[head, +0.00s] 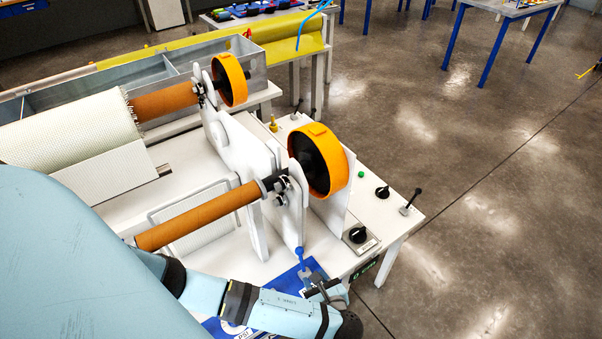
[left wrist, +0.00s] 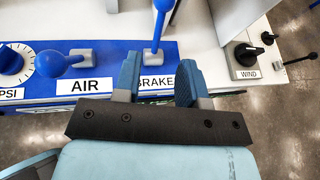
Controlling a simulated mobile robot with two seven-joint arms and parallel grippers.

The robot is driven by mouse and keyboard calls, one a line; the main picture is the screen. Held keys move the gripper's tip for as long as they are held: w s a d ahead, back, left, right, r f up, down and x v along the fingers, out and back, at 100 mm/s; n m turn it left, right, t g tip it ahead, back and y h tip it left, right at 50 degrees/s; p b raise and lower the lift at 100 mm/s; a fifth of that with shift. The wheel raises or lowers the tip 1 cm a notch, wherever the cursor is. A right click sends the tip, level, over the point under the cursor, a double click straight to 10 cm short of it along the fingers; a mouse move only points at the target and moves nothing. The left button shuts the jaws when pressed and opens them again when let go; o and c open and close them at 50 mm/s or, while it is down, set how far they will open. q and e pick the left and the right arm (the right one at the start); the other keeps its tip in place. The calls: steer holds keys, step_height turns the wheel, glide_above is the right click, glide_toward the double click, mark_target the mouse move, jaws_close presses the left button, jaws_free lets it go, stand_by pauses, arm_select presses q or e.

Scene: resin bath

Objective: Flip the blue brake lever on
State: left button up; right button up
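The blue brake lever (left wrist: 158,22) rises from a small grey base (left wrist: 153,58) on a blue panel in the left wrist view. Its blue knob (head: 299,252) also shows in the head view, just beyond my left gripper (head: 312,280). In the left wrist view my left gripper (left wrist: 158,70) is open, with nothing between its fingers. The lever stands ahead of the gap between the fingertips, and no contact is visible. The fingers partly cover the BRAKE label (left wrist: 155,83). My right gripper is not in view.
The blue AIR lever (left wrist: 55,63) and a PSI dial (left wrist: 10,60) sit left of the brake lever. The black WIND knob (left wrist: 246,52) is to its right. A white machine plate (head: 291,215) and an orange-rimmed wheel (head: 325,160) stand behind it.

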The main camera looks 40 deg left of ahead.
mark_target(302, 259)
arm_select(q)
steer(key=p+x, duration=0.1)
steer(key=x, duration=0.9)
steer(key=shift+w+a+f, duration=0.15)
steer(key=shift+a+f, duration=0.1)
steer(key=shift+a, duration=0.05)
jaws_close()
